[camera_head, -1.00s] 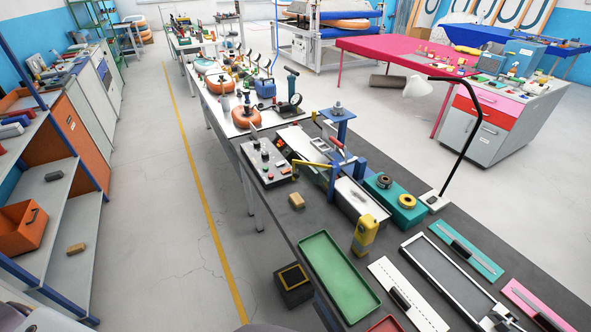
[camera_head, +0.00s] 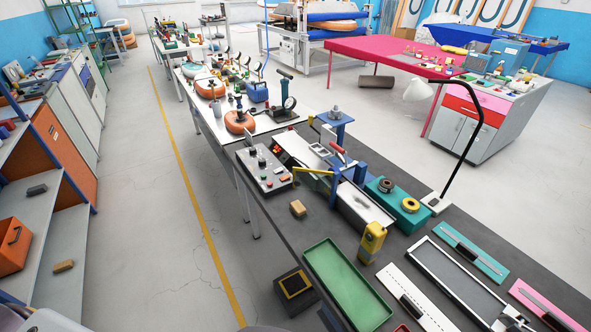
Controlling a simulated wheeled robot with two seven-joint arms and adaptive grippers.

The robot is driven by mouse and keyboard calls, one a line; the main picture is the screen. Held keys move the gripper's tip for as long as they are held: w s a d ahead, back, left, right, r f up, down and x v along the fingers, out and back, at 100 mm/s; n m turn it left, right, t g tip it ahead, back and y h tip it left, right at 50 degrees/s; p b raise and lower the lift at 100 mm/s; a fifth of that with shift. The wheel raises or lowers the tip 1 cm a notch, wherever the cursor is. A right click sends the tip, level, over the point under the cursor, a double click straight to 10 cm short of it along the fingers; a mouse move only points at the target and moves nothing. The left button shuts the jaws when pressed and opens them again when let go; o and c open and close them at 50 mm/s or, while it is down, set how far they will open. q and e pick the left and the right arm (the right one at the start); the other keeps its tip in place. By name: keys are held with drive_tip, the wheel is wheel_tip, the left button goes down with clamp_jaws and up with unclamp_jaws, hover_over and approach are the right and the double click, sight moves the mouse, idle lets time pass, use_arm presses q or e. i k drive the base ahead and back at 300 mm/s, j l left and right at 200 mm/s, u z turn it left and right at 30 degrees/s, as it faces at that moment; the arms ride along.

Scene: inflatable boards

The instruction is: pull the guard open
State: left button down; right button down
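A bench machine with a blue frame (camera_head: 360,173) and a long grey metal bed (camera_head: 362,205) stands on the dark bench. A thin yellow bar (camera_head: 313,171) reaches out from its left side, and a red-tipped lever (camera_head: 337,149) rises above it. The yellow bar may be the guard or its edge; I cannot tell for sure at this size. A control box (camera_head: 264,168) with knobs and buttons sits just left of the machine. Neither of my grippers is in view, and nothing of mine is seen touching the machine.
Near the machine on the bench (camera_head: 268,213) are a tan block (camera_head: 298,208), a yellow handheld device (camera_head: 372,241), a teal box with rolls (camera_head: 411,217) and a green tray (camera_head: 322,259). A black desk lamp (camera_head: 468,150) arches at right. Clear floor (camera_head: 150,225) lies left of the bench.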

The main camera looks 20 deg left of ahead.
sight(297, 182)
drive_tip(key=i+j+z, duration=0.15)
drive_tip(key=j+z, duration=0.2)
drive_tip(key=j, duration=0.5)
drive_tip(key=j+z, duration=0.35)
drive_tip(key=j, duration=0.5)
